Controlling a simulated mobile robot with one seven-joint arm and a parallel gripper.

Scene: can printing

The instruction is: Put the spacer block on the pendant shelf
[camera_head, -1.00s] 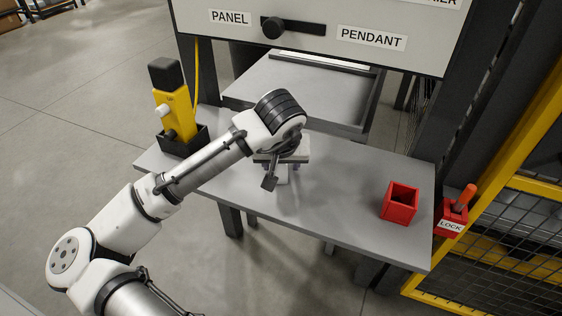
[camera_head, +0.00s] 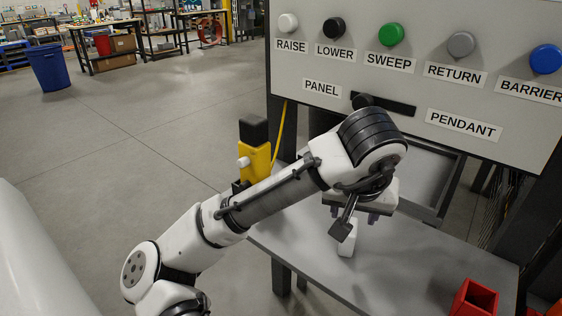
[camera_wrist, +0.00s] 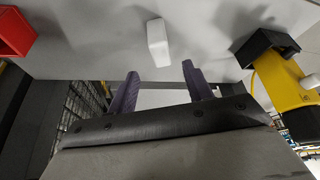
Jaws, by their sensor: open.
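The white block (camera_head: 347,240), which I take as the spacer block, stands on the grey pendant shelf (camera_head: 400,268), partly hidden by my wrist. My gripper (camera_head: 354,214) is just above and around the block's upper end in the head view, but this view does not show contact. In the wrist view, my gripper (camera_wrist: 159,69) is open, with two purple fingers apart and nothing between them. The white block (camera_wrist: 157,43) lies beyond the fingertips there, lined up roughly with the gap. The yellow pendant (camera_head: 255,152) stands in a black holder at the shelf's left end.
A red open box (camera_head: 474,299) sits on the shelf's right part. The panel with several coloured buttons (camera_head: 391,34) hangs above the back. A grey tray (camera_head: 425,185) lies behind the shelf. Shelf between block and red box is clear.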

